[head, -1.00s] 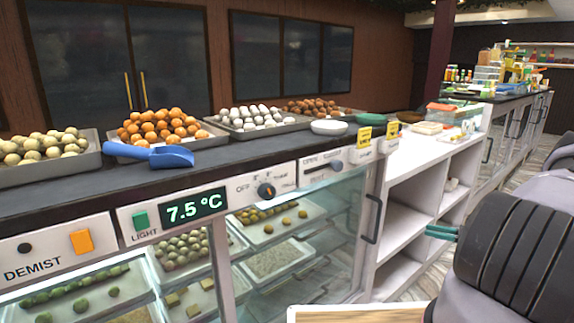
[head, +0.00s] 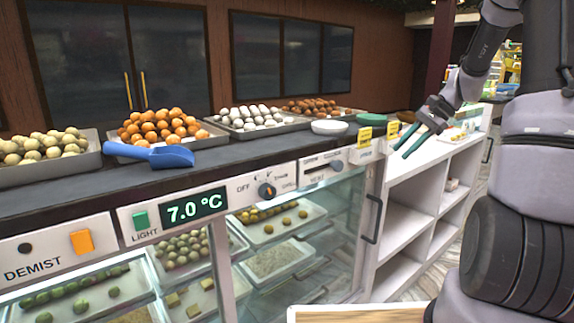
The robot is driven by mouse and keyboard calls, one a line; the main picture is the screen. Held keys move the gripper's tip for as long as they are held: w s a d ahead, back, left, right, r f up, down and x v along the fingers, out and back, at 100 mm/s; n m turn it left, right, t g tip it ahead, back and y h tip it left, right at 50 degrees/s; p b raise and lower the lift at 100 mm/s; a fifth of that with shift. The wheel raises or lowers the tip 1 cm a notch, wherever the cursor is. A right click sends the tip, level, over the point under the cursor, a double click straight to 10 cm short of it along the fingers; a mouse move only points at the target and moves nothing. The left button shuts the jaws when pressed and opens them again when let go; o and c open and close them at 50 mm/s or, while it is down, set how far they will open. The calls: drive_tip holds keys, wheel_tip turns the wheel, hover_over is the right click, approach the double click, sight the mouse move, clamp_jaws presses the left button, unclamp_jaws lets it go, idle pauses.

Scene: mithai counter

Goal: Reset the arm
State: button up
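My gripper (head: 408,143) hangs at the end of my raised arm (head: 500,30) on the right of the head view. It is above the right end of the counter, in front of the white shelf unit (head: 405,175). Its two dark green fingers are spread apart and point down to the left. I see nothing between them.
A dark counter (head: 230,152) bears trays of round sweets, a blue scoop (head: 165,156), a white bowl (head: 329,127) and yellow price cards (head: 365,135). Below is a glass display case reading 7.0 °C (head: 193,207). A pale wooden board edge (head: 355,314) lies at the bottom.

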drive_tip(key=s+a+r+n+t+h, duration=0.1)
drive_tip(key=s+a+r+n+t, duration=0.1)
drive_tip(key=s+r, duration=0.3)
drive_tip(key=s+a+r+n+t+h, duration=0.2)
drive_tip(key=s+a+r+n, duration=0.1)
drive_tip(key=s, duration=0.7)
drive_tip(key=s+a+r+n+t+h, duration=0.1)
drive_tip(key=s+a+r+n+h, duration=0.1)
drive_tip(key=s+a+r, duration=0.2)
drive_tip(key=s+r, duration=0.3)
drive_tip(key=s, duration=0.1)
drive_tip(key=shift+s+a+n+t, duration=0.25)
drive_tip(key=shift+s+n+t, duration=0.05)
drive_tip(key=shift+s+t, duration=0.1)
